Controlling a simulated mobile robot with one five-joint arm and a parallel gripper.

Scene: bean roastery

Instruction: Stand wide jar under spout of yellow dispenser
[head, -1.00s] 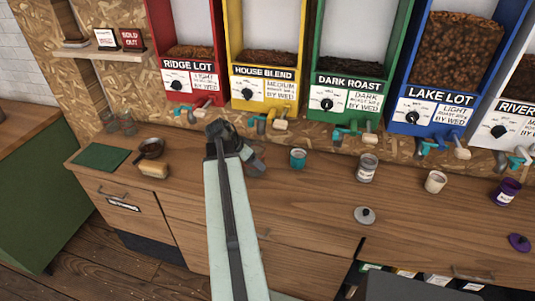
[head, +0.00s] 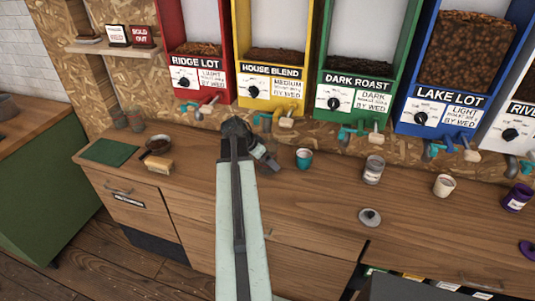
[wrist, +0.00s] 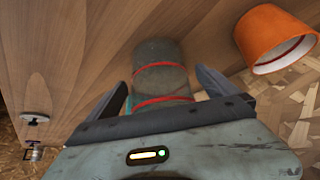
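The yellow dispenser (head: 270,88), labelled House Blend, stands at the back, with its spout (head: 266,121) just beyond my gripper. My gripper (head: 263,157) is low over the counter in front of it, partly hidden by my own arm. In the wrist view a grey, wide jar (wrist: 160,80) with red bands lies between the two fingers of my gripper (wrist: 162,82). The fingers are spread close to its sides; whether they touch it is unclear. The jar's near end is hidden by the gripper body. I cannot make the jar out in the head view.
A teal cup (head: 304,158), a glass jar (head: 373,170), a grey lid (head: 370,217) and a white cup (head: 443,185) stand to the right. An orange cup-shaped thing (wrist: 272,38) is close by in the wrist view.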

